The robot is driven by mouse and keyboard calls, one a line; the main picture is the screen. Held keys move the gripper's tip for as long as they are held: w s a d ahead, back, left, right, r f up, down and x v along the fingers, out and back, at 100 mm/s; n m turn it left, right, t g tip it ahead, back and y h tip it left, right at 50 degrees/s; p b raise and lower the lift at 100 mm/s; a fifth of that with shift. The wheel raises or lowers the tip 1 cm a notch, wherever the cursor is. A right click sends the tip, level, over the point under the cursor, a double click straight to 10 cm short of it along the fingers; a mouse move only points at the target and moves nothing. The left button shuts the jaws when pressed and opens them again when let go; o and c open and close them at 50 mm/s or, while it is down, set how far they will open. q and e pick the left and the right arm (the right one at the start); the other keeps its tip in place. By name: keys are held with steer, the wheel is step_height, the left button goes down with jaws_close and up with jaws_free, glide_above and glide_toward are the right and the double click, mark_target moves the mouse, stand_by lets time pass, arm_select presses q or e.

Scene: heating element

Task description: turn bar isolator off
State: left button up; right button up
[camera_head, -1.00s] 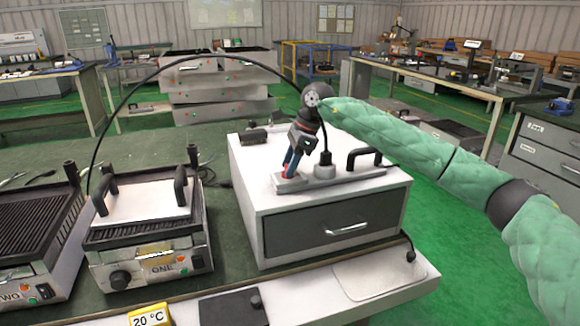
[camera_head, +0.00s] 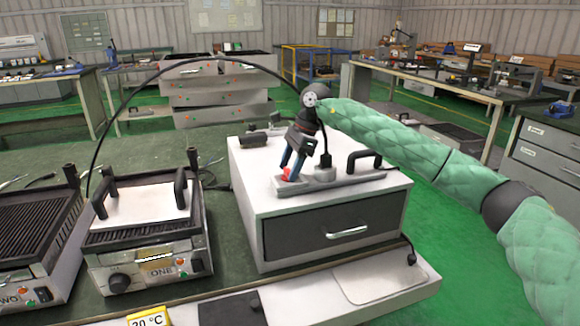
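The grey power bar (camera_head: 340,187) lies on top of a white drawer cabinet (camera_head: 243,178). A small red switch (camera_head: 287,173) is at its left end, partly hidden by my gripper. A black plug (camera_head: 325,167) with a cable stands in the bar's socket, to the right of the switch. My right gripper (camera_head: 291,172) reaches down over the left end of the bar. Its two fingers are apart, with their tips at the red switch; whether they touch it I cannot tell. My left gripper is not in view.
Contact grill ONE (camera_head: 150,240) stands left of the cabinet, with grill TWO (camera_head: 35,230) further left. The black cable arches from the grill over to the bar. A black handle (camera_head: 364,158) stands behind the bar. A yellow 20 °C display (camera_head: 149,318) is at the front edge.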

stand_by(0.3)
steer(key=shift+w+d+r, duration=0.1)
steer(key=shift+d+r, duration=0.1)
steer(key=shift+r, duration=0.35)
steer(key=v, duration=0.6)
steer(key=shift+r, duration=0.25)
steer(key=shift+d, duration=0.1)
